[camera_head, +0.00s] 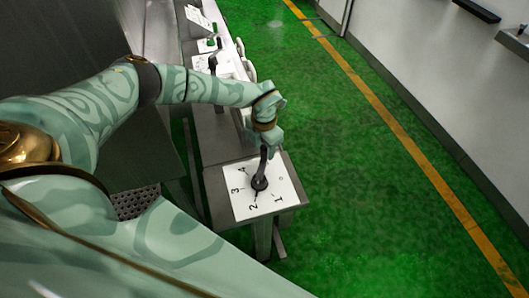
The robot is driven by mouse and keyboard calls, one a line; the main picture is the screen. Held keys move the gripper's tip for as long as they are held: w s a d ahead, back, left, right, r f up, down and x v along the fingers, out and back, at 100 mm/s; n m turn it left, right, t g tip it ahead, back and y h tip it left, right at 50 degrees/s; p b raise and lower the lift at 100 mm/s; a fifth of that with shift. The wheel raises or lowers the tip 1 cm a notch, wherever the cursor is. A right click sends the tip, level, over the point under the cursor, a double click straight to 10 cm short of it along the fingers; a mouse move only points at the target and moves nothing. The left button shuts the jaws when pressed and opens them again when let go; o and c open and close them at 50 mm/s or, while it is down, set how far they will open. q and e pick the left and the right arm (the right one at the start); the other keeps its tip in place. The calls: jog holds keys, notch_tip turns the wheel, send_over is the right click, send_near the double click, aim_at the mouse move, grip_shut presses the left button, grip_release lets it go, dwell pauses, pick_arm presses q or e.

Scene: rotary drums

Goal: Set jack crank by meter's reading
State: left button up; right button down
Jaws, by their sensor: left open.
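A black jack crank (261,172) stands up from a white dial plate (241,207) on the near end of a grey bench. The plate carries the numbers 1, 2, 3 and 4 around the crank's round base. My left gripper (267,140) reaches down from above at the top of the crank's handle. It is open; whether it touches the handle I cannot tell. It hides the handle's upper end. My right gripper is not in view. No meter reading can be made out.
Farther along the bench stands a second black lever (214,58) on a white plate, near a small green part (211,41) and a tilted white panel (199,18). The green floor (370,200) to the right is clear, crossed by a yellow line (400,140).

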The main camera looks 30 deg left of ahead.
pick_arm(q)
jog(key=shift+w+f, duration=0.1)
jog(key=shift+f, duration=0.35)
jog(key=shift+r, duration=0.1)
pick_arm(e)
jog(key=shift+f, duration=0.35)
pick_arm(q)
grip_shut()
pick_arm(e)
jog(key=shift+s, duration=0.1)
pick_arm(q)
jog(key=shift+a, duration=0.1)
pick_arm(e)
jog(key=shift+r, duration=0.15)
